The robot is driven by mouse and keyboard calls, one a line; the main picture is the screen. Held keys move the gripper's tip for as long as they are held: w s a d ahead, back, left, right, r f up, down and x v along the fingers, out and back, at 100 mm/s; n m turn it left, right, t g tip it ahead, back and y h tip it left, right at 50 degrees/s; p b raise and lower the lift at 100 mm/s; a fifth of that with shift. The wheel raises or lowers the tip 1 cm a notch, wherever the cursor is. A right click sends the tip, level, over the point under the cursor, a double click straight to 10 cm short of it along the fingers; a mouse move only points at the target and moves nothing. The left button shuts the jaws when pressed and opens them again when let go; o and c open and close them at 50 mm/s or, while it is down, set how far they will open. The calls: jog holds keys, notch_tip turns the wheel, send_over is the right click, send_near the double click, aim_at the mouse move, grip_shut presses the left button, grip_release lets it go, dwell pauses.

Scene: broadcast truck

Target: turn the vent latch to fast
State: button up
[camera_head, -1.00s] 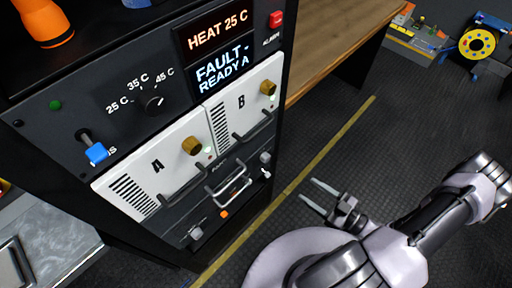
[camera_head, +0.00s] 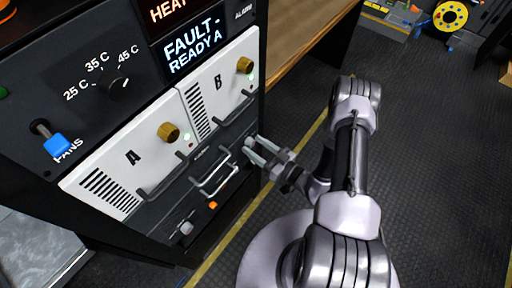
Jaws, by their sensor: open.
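No part is clearly labelled as the vent latch or "fast" in this view. The dark lower panel of the rack has a silver bar handle (camera_head: 226,184), a small orange piece (camera_head: 212,205) and a grey latch-like piece (camera_head: 187,228) at its lower left. The grey pieces at its right end are largely hidden behind my gripper. My gripper (camera_head: 251,147) is open, with both fingers pointing left at the right end of this panel. I cannot tell whether the fingertips touch anything.
White module A (camera_head: 142,150) and module B (camera_head: 228,75) sit above, each with a brass knob and dark handle. A blue FANS switch (camera_head: 56,145) and temperature dial (camera_head: 118,84) are higher.

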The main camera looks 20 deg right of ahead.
grip_shut()
jog(key=shift+n, duration=0.3)
jog(key=n, duration=0.3)
jog(key=shift+n, duration=0.3)
jog(key=n, duration=0.4)
jog(key=shift+n, duration=0.3)
jog(key=n, duration=0.4)
jog(key=shift+n+y, duration=0.4)
jog(key=shift+n, duration=2.4)
